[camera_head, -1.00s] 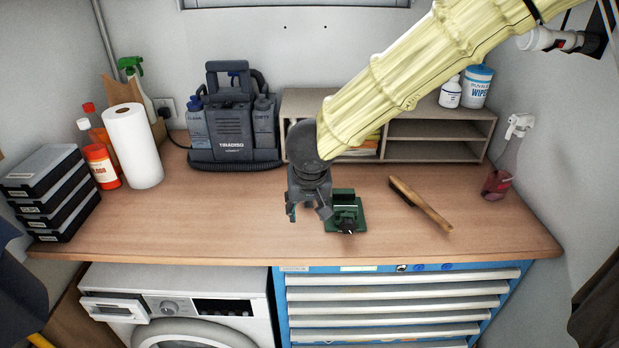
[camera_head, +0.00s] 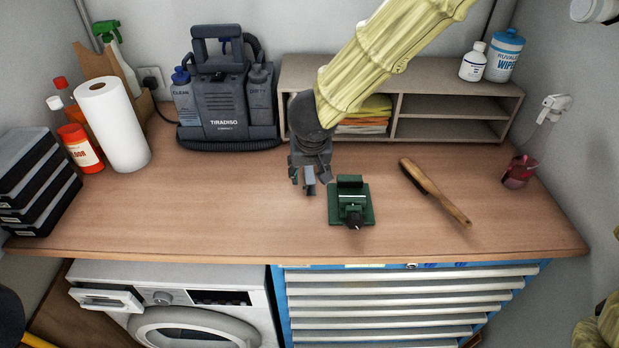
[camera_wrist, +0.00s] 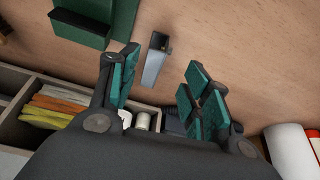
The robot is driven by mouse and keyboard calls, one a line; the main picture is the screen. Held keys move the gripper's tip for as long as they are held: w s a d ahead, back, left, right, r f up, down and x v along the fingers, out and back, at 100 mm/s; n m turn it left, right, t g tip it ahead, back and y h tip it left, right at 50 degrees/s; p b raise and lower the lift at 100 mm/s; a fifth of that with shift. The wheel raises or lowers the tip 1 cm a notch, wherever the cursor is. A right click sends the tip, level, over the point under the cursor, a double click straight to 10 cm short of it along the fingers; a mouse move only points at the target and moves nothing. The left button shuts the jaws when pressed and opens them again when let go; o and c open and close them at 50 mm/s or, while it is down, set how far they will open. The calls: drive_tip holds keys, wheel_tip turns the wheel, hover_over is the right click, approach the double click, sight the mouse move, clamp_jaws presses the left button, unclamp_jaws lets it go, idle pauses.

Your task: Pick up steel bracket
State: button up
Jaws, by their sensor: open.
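The steel bracket (camera_wrist: 154,62) shows in the wrist view as a small grey metal piece with a dark end, close to the wooden worktop and between the lines of my two fingers. In the head view a grey piece (camera_head: 309,181) at my fingers looks like the bracket, but my gripper partly hides it. My gripper (camera_head: 310,184) points down over the worktop, left of the green vise. In the wrist view my gripper (camera_wrist: 163,78) is open, with green pads apart on either side of the bracket. I cannot tell whether a pad touches it.
The green vise (camera_head: 352,206) stands close to the right of my gripper. A wooden brush (camera_head: 435,190) lies farther right. The shelf (camera_head: 452,104) and the grey cleaning machine (camera_head: 226,105) stand behind. The worktop (camera_head: 220,205) left of my gripper is clear.

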sight(310, 174)
drive_tip(key=w+f, duration=0.5)
drive_tip(key=shift+w+d+p, duration=0.2)
drive_tip(key=shift+p, duration=0.15)
drive_tip(key=shift+a+f, duration=0.1)
drive_tip(key=shift+f, duration=0.25)
drive_tip(key=shift+s+f, duration=0.15)
drive_tip(key=shift+s, duration=0.4)
drive_tip(key=shift+w+f, duration=0.3)
drive_tip(key=shift+w, duration=0.25)
drive_tip(key=shift+c, duration=0.4)
drive_tip(key=c, duration=0.3)
drive_tip(key=shift+s+r, duration=0.25)
drive_tip(key=shift+s, duration=0.05)
clamp_jaws()
drive_tip(key=shift+w, duration=0.2)
